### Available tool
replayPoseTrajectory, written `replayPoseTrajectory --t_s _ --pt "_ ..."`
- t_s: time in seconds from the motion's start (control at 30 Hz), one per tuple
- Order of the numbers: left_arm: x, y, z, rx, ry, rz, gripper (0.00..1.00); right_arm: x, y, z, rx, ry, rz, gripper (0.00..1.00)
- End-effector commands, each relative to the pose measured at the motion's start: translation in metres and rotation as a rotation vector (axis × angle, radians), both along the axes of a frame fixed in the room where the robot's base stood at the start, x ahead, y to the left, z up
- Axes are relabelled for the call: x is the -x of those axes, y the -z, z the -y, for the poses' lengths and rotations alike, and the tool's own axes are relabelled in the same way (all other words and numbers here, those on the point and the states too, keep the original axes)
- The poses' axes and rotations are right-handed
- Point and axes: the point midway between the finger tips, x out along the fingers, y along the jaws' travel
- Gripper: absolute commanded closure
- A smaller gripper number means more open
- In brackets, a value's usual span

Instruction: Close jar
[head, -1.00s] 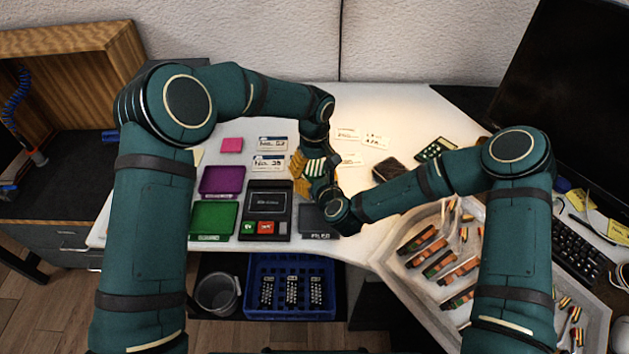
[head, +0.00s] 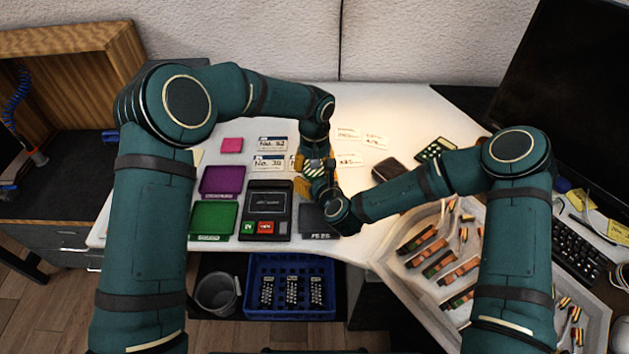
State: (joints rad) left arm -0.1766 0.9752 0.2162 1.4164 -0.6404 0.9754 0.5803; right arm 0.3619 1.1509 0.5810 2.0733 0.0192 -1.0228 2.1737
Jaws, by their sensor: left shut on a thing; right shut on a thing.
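My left gripper (head: 314,158) reaches down from the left arm's wrist over the middle of the white table. My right gripper (head: 320,181) comes up from the lower right and meets it there. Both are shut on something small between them. A small part with dark and pale stripes (head: 313,164) shows at the meeting point, with yellow finger parts around it. The jar and lid cannot be made out clearly; the grippers and wrists cover most of that spot. I cannot tell whether the lid is seated.
Purple (head: 222,181) and green (head: 213,219) pads, a black device (head: 266,211) and a dark grey pad (head: 318,219) lie close by. A parts tray (head: 400,262) stands lower right, a blue crate (head: 291,314) below the table.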

Motion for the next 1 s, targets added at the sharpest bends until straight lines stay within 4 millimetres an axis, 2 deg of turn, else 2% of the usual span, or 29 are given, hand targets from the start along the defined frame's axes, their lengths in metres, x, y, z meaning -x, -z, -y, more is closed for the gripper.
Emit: replayPoseTrajectory --t_s 0.13,0.17,0.2,0.23,0.63,1.0 --pt "0.000 0.000 0.000 0.000 -0.002 0.000 0.84 0.000 0.000 0.000 0.000 0.000 -0.001 1.00" --pt "0.000 0.000 0.000 0.000 -0.002 0.000 0.35 0.000 0.000 0.000 0.000 0.000 -0.001 1.00" --pt "0.000 0.000 0.000 0.000 -0.002 0.000 0.21 0.000 0.000 0.000 0.000 0.000 -0.001 1.00" --pt "0.000 0.000 0.000 0.000 -0.002 0.000 0.14 0.000 0.000 0.000 0.000 0.000 -0.001 1.00" --pt "0.000 -0.005 0.000 -0.001 -0.004 0.001 0.14 0.000 0.000 0.000 0.000 0.000 -0.001 1.00" --pt "0.000 -0.044 0.000 -0.001 -0.004 0.001 0.14 0.000 0.001 0.000 0.000 0.000 -0.001 1.00"
